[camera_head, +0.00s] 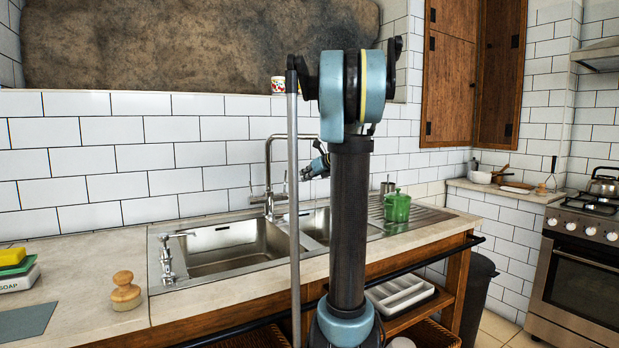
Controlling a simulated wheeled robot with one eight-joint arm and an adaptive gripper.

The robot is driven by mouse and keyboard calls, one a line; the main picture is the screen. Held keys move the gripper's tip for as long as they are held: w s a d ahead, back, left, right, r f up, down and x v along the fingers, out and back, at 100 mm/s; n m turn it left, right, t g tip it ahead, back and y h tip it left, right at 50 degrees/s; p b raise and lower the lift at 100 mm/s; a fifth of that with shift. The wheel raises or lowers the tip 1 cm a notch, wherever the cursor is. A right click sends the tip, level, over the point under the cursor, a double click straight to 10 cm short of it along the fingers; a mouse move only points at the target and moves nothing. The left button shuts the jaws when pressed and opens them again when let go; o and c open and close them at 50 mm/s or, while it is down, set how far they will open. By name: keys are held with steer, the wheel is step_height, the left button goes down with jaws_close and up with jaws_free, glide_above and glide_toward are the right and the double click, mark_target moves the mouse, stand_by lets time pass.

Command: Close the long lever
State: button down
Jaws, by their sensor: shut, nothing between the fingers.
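A tall chrome faucet (268,178) with a squared arched spout stands behind the sink, with small handles at its base. A second, shorter chrome tap (167,262) stands at the sink's left end, with a thin arm reaching right. I cannot tell which part is the long lever. My gripper (304,177) is shut and empty, in front of the tiled wall, just right of the tall faucet's post and below its spout. Whether it touches the faucet is unclear. My arm hides part of the sink and the area right of the gripper.
The double sink (230,247) is set in the counter (90,285). A green pot (397,208) is on the drainboard at right. A wooden knob-shaped object (125,291), a sponge (12,258) and a soap box (18,277) are at left. A stove (585,262) stands far right.

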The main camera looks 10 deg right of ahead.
steer(key=r+x, duration=0.1)
steer(key=x, duration=0.8)
steer(key=shift+w+a+r, duration=0.25)
steer(key=shift+w+a, duration=0.15)
steer(key=shift+w, duration=0.2)
steer(key=shift+w+a+r, duration=0.35)
steer(key=shift+w+r, duration=0.1)
steer(key=shift+w, duration=0.25)
steer(key=shift+s, duration=0.1)
